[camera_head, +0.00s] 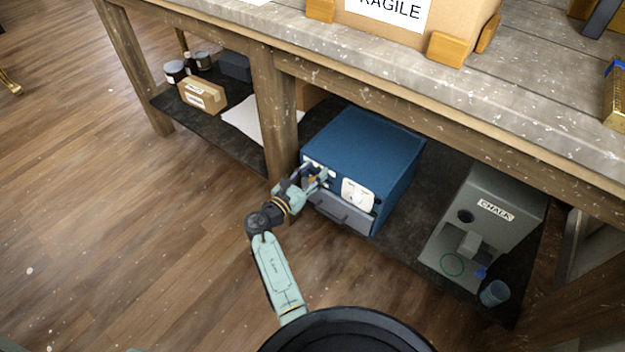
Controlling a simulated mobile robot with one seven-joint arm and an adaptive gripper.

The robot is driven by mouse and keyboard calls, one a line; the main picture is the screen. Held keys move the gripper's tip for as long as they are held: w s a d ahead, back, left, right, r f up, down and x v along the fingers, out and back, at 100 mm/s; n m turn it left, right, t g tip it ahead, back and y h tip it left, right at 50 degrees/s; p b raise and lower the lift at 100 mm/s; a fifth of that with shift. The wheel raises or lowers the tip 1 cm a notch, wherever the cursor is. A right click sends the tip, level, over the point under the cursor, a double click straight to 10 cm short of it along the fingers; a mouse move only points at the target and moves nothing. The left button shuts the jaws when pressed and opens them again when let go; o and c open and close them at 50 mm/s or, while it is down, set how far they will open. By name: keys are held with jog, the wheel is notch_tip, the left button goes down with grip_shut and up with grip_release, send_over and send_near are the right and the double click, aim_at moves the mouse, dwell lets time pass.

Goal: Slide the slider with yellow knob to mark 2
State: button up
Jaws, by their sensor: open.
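A blue box-shaped unit (365,142) stands on the dark lower shelf under the workbench. Its front has a white panel on the left (306,160), partly covered by my gripper, and a white plate with dark details (357,194) on the right. My gripper (322,178) is open, right at the left part of this front. A small yellow-orange spot (311,181) shows between the gripper parts; I cannot tell whether it is the slider's yellow knob. The slider's track and marks are hidden or too small to read. Contact cannot be told.
A grey drawer front with a handle (340,212) lies below the panel. A bench leg (275,115) stands close left of my gripper. A grey chalk machine (485,215) and a blue-grey cup (494,293) are to the right. The wooden floor in front is clear.

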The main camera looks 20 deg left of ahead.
aim_at(312, 179)
notch_tip(312, 179, up, 6)
jog(key=shift+f, duration=0.1)
dwell(0.6)
